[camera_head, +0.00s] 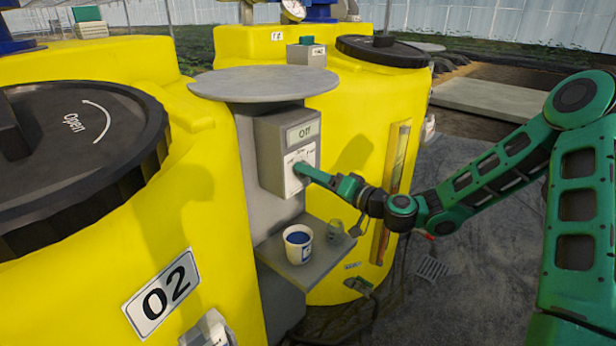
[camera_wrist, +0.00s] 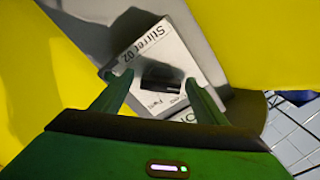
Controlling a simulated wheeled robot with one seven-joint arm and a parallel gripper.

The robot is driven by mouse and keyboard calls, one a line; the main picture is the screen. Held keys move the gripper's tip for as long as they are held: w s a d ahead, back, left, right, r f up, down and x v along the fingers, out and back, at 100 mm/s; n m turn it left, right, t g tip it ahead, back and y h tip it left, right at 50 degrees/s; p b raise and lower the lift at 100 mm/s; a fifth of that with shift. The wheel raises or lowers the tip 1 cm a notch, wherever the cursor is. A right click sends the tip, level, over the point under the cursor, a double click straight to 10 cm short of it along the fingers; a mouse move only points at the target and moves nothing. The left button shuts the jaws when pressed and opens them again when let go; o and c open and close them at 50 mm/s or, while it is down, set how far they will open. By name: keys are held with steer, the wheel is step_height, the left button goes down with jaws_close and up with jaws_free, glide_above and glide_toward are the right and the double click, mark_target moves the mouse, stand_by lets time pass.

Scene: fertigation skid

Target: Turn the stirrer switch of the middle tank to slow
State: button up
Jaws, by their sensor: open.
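The stirrer switch is a dark knob (camera_wrist: 160,76) on a white plate (camera_wrist: 182,50) marked "Stirrer 02", seen tilted in the wrist view. In the head view, its grey box (camera_head: 272,150) hangs under a round grey top, and a small display (camera_head: 305,131) above the plate reads "Off". The yellow tank labelled 02 (camera_head: 163,292) stands at left. My gripper (camera_head: 300,170) is at the plate, open, and hides the knob in the head view. In the wrist view, its fingers (camera_wrist: 158,82) lie either side of the knob; I cannot tell whether they touch it.
Another yellow tank (camera_head: 365,110) stands behind. The round grey top (camera_head: 262,84) overhangs the box.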

steer(key=shift+w+a, duration=0.35)
steer(key=shift+a, duration=0.05)
